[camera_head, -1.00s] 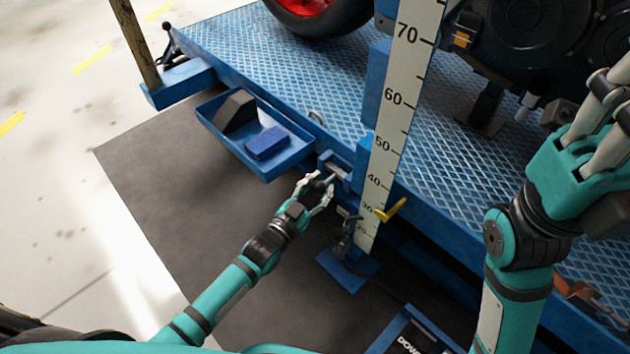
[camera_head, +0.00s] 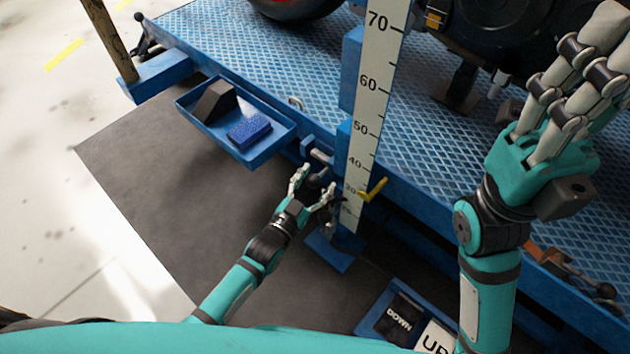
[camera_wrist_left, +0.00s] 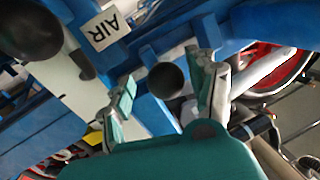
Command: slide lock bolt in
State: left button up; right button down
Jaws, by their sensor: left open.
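The lock bolt shows as a pale metal rod (camera_head: 320,156) in a blue bracket on the platform's edge, left of the scale post. My left gripper (camera_head: 314,185) is open just below the bracket, its fingers apart. In the left wrist view a dark round knob (camera_wrist_left: 166,80) appears between the two open fingers (camera_wrist_left: 164,96); I see no finger closed on it. Whether it joins the rod is hard to tell. My right gripper (camera_head: 600,70) is raised over the platform at the right, its fingertips near or past the picture edge.
A white scale post (camera_head: 371,110) with a yellow handle (camera_head: 373,190) stands right of the bracket. A blue tray (camera_head: 257,157) with a dark block and a blue brush-like block hangs to the left. A labelled panel (camera_head: 367,326) lies low, near my right arm.

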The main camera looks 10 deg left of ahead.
pick_arm(q)
jog(key=v, duration=1.2)
